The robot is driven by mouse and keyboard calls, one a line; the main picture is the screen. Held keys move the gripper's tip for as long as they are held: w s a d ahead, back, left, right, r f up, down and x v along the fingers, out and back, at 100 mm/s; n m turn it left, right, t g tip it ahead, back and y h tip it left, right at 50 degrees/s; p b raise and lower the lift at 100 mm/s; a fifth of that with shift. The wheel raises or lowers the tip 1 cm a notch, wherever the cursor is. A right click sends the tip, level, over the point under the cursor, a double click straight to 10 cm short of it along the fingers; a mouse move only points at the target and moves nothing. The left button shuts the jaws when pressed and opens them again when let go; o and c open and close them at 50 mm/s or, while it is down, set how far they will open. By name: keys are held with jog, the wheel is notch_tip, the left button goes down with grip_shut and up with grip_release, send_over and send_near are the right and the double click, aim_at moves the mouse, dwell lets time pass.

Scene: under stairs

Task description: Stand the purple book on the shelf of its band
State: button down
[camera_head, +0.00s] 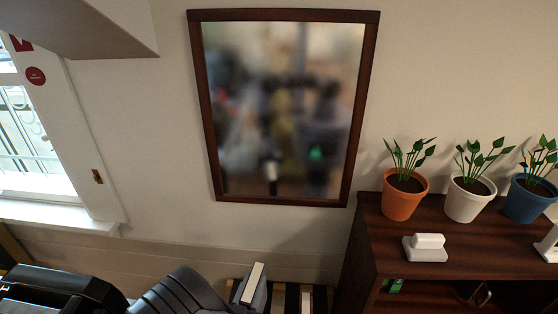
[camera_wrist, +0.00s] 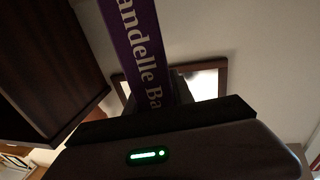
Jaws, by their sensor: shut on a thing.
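The purple book (camera_wrist: 138,45), with large white lettering on its spine, rises in front of the wrist camera. My gripper (camera_wrist: 172,95) is shut on it; the dark gripper body hides the book's lower part. In the head view my arm fills the lower left, and the gripper cannot be made out clearly. A pale-edged book-like block (camera_head: 253,285) shows at the bottom centre; I cannot tell whether it is the held book. The dark wooden shelf unit (camera_head: 385,238) stands at right; its inside is mostly out of view. No shelf band can be told.
Orange (camera_head: 403,199), white (camera_head: 466,202) and blue (camera_head: 527,203) plant pots stand on the unit's top, with a small white block (camera_head: 427,246) in front. A framed mirror (camera_head: 362,110) hangs behind. Striped dark and light items (camera_head: 292,298) lie low beside the unit. A window is left.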

jog(key=d+r+m+g+h+b, duration=0.2)
jog(key=d+m+g+h+b, duration=0.4)
jog(key=d, duration=1.5)
jog(key=m+h+b, duration=0.1)
jog(key=h, duration=0.2)
jog(key=shift+g, duration=0.3)
